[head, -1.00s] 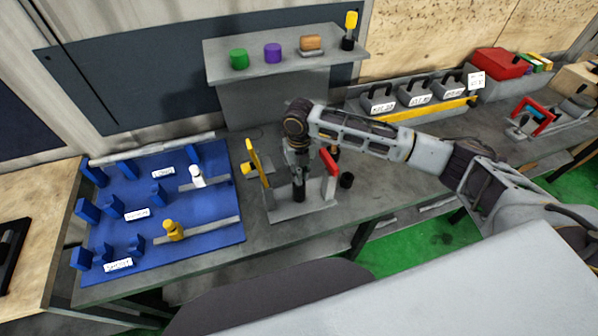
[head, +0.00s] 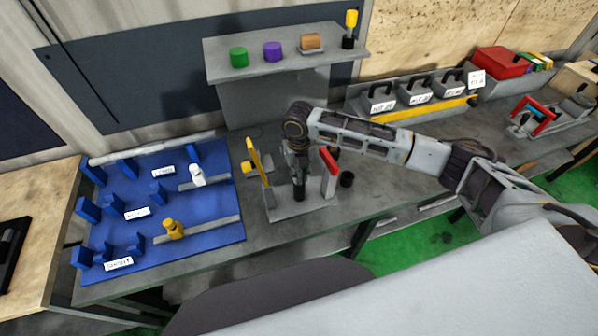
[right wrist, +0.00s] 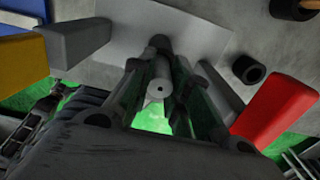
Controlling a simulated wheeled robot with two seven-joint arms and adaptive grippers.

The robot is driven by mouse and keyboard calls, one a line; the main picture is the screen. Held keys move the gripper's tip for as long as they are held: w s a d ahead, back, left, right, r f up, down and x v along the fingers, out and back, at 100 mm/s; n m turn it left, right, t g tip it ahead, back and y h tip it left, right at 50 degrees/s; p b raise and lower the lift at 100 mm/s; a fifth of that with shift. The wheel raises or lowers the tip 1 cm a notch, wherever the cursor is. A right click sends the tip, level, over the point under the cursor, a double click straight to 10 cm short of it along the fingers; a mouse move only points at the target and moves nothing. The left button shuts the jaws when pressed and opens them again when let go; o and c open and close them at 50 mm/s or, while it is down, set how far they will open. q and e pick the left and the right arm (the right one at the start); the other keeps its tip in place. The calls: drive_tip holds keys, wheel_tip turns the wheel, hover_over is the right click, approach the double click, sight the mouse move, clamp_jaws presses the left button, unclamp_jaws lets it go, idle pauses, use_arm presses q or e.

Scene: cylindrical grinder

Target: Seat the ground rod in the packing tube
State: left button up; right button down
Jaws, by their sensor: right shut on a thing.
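My right gripper (head: 298,172) points down over the grey stand between a yellow post and a red post. In the right wrist view its fingers (right wrist: 158,98) are shut on the ground rod (right wrist: 159,88), a grey cylinder with a small centre hole in its end face. The black packing tube (head: 299,190) stands upright on the stand's plate right below the gripper. Its dark top shows beyond the rod in the right wrist view (right wrist: 160,42). Rod and tube look roughly in line; whether the rod's far end is inside the tube is hidden. My left gripper is not in view.
The yellow post (head: 256,160) and red post (head: 329,161) flank the gripper closely. A black cap (head: 347,180) lies right of the stand. A blue fixture board (head: 215,225) is at left. A shelf (head: 340,62) with coloured cylinders stands behind.

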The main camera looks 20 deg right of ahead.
drive_tip(key=c, duration=1.3)
unclamp_jaws()
drive_tip(key=shift+c, duration=0.2)
drive_tip(key=shift+r, duration=0.1)
drive_tip(key=shift+r, duration=0.55)
wheel_tip(320, 180, up, 12)
drive_tip(key=b, duration=0.2)
drive_tip(key=shift+s+f, duration=0.1)
drive_tip(key=shift+f, duration=0.05)
